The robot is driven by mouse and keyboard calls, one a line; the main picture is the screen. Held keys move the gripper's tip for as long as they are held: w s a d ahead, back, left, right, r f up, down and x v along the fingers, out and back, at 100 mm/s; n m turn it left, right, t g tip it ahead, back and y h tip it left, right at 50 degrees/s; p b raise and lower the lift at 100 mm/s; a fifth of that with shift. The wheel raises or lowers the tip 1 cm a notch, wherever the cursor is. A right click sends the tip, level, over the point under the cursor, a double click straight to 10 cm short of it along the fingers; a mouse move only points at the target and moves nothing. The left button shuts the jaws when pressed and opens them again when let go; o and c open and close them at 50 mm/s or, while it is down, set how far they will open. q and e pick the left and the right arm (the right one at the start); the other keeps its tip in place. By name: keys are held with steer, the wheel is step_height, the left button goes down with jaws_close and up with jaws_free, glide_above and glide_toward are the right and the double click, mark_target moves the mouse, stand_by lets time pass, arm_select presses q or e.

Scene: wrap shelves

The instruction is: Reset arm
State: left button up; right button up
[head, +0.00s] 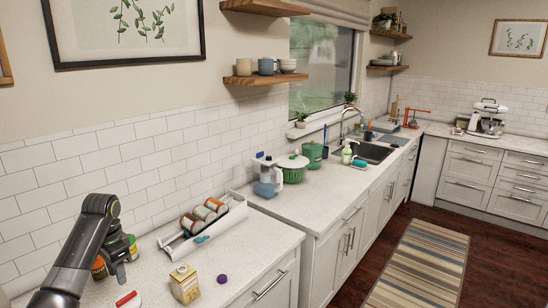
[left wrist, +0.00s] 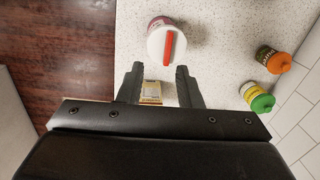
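My left gripper (head: 119,272) points down over the near left counter. In the left wrist view its two fingers (left wrist: 158,86) are apart, with nothing held between them. A small yellow-and-white box (head: 184,284) stands on the counter to its right; it also shows beyond the finger gap in the left wrist view (left wrist: 152,92). A white-lidded jar with a red bar on top (left wrist: 165,42) stands near the fingers, and its lid shows at the bottom of the head view (head: 127,298). My right gripper is not in view.
A green-capped bottle (left wrist: 261,102) and an orange-capped bottle (left wrist: 273,59) stand by the tiled wall. A white rack (head: 232,215) holds several cans. A purple cap (head: 222,279) lies on the counter. A blender, green pots and the sink (head: 374,152) are farther along.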

arm_select(q)
steer(key=s+d+f+n+t, duration=0.1)
steer(key=s+d+f, duration=0.3)
steer(key=s+f, duration=0.5)
steer(key=s+d+f+n+t, duration=0.1)
steer(key=s+d+f, duration=0.4)
steer(key=s+f, duration=0.45)
steer(key=s+d+r+n+t+y, duration=0.1)
steer(key=s+d+r+n, duration=0.1)
steer(key=s, duration=0.8)
steer(key=s+d+r+n+t, duration=0.1)
steer(key=s+d+r+n, duration=0.15)
steer(key=s, duration=0.75)
step_height(320, 180, down, 31)
steer(key=a+g+b, duration=0.2)
steer(key=b, duration=0.6)
steer(key=s+d+f+b, duration=0.1)
steer(key=s+f+b, duration=0.2)
steer(key=s+f, duration=0.4)
steer(key=s+f+b, duration=0.3)
steer(key=s+f, duration=0.5)
steer(key=f, duration=0.9)
steer(key=shift+s+d+g+h, duration=0.2)
steer(key=shift+d+g+h, duration=0.15)
steer(key=shift+g+h, duration=0.05)
